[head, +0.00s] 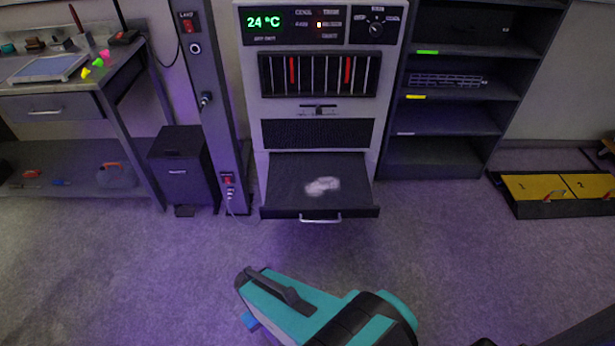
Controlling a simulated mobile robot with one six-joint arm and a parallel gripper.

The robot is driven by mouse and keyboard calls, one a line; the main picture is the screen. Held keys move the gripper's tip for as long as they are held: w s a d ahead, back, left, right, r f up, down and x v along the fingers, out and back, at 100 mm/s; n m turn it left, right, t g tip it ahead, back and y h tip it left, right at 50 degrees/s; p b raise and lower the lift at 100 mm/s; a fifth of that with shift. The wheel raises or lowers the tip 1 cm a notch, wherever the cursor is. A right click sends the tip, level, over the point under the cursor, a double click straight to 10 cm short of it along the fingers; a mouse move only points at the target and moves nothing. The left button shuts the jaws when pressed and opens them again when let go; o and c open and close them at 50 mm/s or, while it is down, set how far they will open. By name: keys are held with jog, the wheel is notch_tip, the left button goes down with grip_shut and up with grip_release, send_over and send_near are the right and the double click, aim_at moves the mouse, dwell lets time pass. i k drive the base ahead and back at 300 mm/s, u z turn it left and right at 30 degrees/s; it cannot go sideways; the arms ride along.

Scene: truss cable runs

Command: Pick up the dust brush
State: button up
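I cannot pick out the dust brush for certain. A slim object with a dark red upright handle (76,18) stands near the back of the workbench at the left; it may be the brush, but it is too small to tell. My teal and black arm shows at the bottom centre, far from the bench. Its end, which seems to be my gripper (250,297), points left, low over the floor. Its fingers are not clear and I see nothing held in it.
The workbench (45,103) holds a pale tray and small coloured pieces. A grey cabinet (318,135) has a pulled-out drawer (275,190) with a whitish patch in it. A dark bin (183,170), a shelf unit (435,155) and a yellow-lidded floor box (550,208) stand around. The carpet between is clear.

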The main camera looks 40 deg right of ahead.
aim_at(33, 44)
jog(key=u, duration=1.1)
jog(key=i, duration=2.9)
